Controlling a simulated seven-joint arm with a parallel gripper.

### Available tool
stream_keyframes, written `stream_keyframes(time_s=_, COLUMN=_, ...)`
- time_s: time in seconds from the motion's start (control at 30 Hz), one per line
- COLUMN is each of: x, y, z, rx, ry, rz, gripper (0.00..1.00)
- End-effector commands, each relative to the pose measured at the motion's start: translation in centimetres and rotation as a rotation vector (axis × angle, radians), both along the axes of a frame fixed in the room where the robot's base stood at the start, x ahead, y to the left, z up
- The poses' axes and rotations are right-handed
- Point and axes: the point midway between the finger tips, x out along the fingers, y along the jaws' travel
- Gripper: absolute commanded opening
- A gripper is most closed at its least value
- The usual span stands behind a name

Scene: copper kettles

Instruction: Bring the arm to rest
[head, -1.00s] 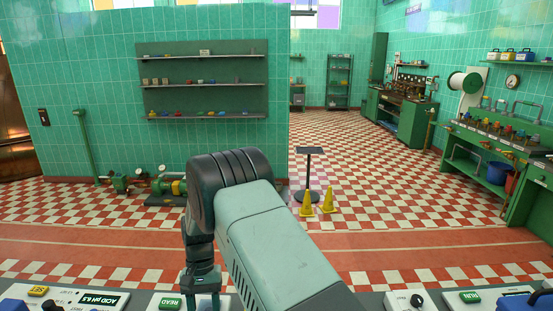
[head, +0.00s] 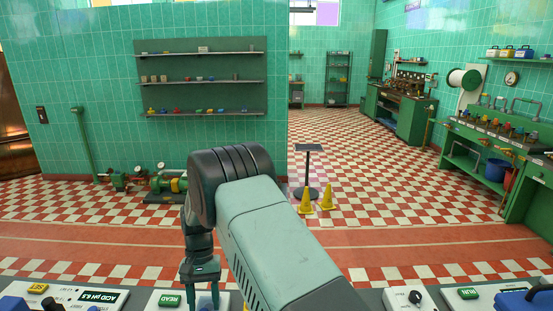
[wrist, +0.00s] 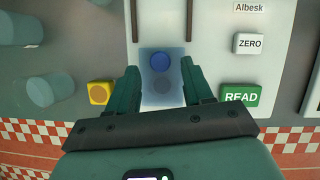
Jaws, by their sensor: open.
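My gripper (head: 202,302) hangs at the lower left of the arm in the head view, fingers pointing down over the white panel with the green READ button (head: 170,300). In the wrist view my gripper (wrist: 161,78) is open, with a finger on each side and nothing clasped. A bluish translucent block (wrist: 161,98) with a round blue spot shows between and below the fingers, over the white panel. I cannot tell its exact height gap from the fingertips. The fingertips are partly cut off by the lower edge of the head view.
In the wrist view a yellow button (wrist: 100,93) is left of the fingers, and the ZERO button (wrist: 248,43) is at the right. Several grey-green cylinders (wrist: 52,90) stand at the left. Beyond the bench, the checkered floor has yellow cones (head: 327,199).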

Motion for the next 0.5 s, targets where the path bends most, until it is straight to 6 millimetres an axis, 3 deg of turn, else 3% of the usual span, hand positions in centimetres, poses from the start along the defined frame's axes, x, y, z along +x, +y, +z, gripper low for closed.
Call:
stream_keyframes(time_s=0.47, x=3.8, y=0.6, z=9.2, rx=0.004, ry=-0.007, rz=-0.001, gripper=0.51)
stream_keyframes(time_s=0.5, x=3.2, y=0.5, z=8.1, rx=-0.001, ry=0.002, rz=0.0, gripper=0.51)
